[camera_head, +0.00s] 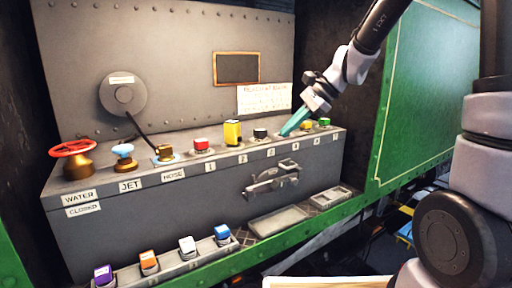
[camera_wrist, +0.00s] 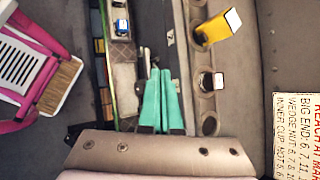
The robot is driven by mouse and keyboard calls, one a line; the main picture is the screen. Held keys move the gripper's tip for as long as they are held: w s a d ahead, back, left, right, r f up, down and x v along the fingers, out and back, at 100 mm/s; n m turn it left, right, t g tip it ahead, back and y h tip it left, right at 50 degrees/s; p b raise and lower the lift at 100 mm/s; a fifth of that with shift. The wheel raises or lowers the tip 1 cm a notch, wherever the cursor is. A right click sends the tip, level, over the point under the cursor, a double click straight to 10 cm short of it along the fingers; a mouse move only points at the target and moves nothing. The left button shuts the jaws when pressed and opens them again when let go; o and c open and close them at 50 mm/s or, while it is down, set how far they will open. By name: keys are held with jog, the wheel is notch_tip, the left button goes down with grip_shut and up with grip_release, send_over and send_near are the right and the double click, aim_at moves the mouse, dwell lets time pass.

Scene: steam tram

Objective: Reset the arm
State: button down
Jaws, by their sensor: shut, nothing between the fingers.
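My gripper (camera_head: 284,132) has teal fingers, closed together and empty. In the head view it points down and left over the right part of the grey console top (camera_head: 80,186), between a dark-topped piece (camera_head: 260,134) and an orange-yellow piece (camera_head: 305,126). I cannot tell whether the tips touch the console. In the wrist view the fingers (camera_wrist: 161,72) lie side by side, left of the dark-and-white piece (camera_wrist: 212,82) and below left of the yellow block (camera_wrist: 216,28). My arm reaches in from the upper right in the head view.
A red valve wheel (camera_head: 72,148), blue knob (camera_head: 123,152), lever (camera_head: 141,133), red piece (camera_head: 201,143) and green piece (camera_head: 324,122) stand along the console. A grey tap-like fitting (camera_head: 272,178) juts from its front. Below, a shelf holds several coloured blocks and empty trays (camera_head: 279,222).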

jog(key=s+d+r+n+t+h, duration=0.3)
jog(key=s+d+r+n, duration=0.1)
jog(key=s+d, duration=0.3)
jog(key=s+d+r+n+t+h, duration=0.3)
jog(key=s+d+r, duration=0.3)
jog(key=d, duration=0.5)
jog(key=shift+s+r+n, duration=0.25)
jog(key=shift+s+n, duration=0.35)
jog(key=shift+s, duration=0.65)
